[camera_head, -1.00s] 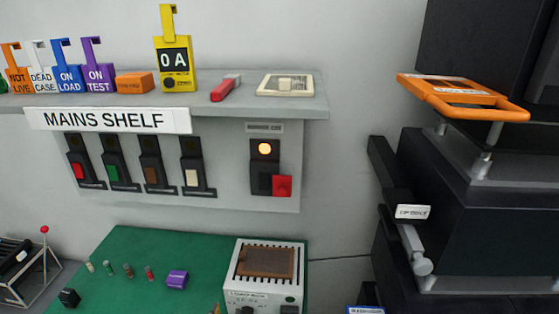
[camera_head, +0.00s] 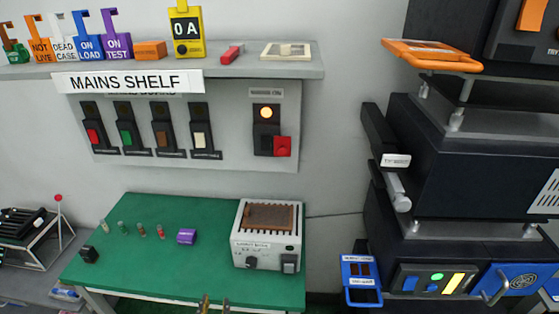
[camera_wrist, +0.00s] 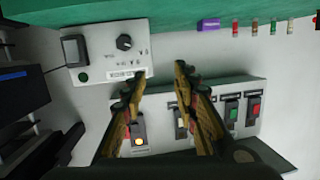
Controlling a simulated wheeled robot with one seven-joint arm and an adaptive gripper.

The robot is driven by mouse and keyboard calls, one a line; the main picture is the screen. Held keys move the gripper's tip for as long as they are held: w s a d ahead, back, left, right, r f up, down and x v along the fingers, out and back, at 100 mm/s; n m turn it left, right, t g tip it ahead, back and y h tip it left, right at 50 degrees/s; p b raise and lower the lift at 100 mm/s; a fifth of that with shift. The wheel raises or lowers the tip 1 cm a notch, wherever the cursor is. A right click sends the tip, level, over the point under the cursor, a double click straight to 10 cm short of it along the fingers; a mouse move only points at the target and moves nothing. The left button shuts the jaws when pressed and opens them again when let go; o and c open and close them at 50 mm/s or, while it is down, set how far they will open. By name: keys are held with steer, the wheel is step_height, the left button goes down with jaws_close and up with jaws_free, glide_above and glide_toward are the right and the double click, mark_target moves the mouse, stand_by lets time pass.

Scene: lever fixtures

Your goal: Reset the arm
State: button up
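My gripper (camera_wrist: 160,74) is open and empty in the wrist view, its two yellow-and-black fingers apart. In the head view only the tips of my gripper (camera_head: 214,303) show at the bottom edge, near the green table's front. Which part the task means by the arm is not clear. A black bar with a grey lever (camera_head: 398,190) and a white tag (camera_head: 396,160) is on the side of the black machine (camera_head: 460,155) at right. A thin lever with a red ball (camera_head: 58,198) stands on a frame at far left. My gripper touches neither.
A white box (camera_head: 268,240) with a knob and switch stands on the green table (camera_head: 130,265), beside a purple block (camera_head: 187,236). The mains shelf (camera_head: 230,70) holds coloured tags above a switch panel (camera_head: 230,155). An orange handled plate (camera_head: 430,54) juts out at right.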

steer(key=s+a+f+n+g+y, duration=0.4)
steer(key=s+a+f+g, duration=0.3)
steer(key=s+a+f, duration=0.1)
steer(key=s+r+n+g+y, duration=0.1)
steer(key=s+n+g, duration=0.1)
steer(key=s+g, duration=0.25)
steer(key=w+d+r+m+h, duration=0.1)
steer(key=d+r+m+h, duration=0.1)
steer(key=d+r, duration=0.6)
steer(key=w+d+r+m+t+h, duration=0.1)
steer(key=d+r, duration=0.7)
steer(key=d, duration=1.3)
steer(key=w+d+r+m+h, duration=0.2)
steer(key=d+r, duration=0.6)
steer(key=d, duration=0.6)
steer(key=shift+d+r+m+h, duration=0.25)
steer(key=shift+r+m+h, duration=0.1)
steer(key=shift+m+h, duration=0.05)
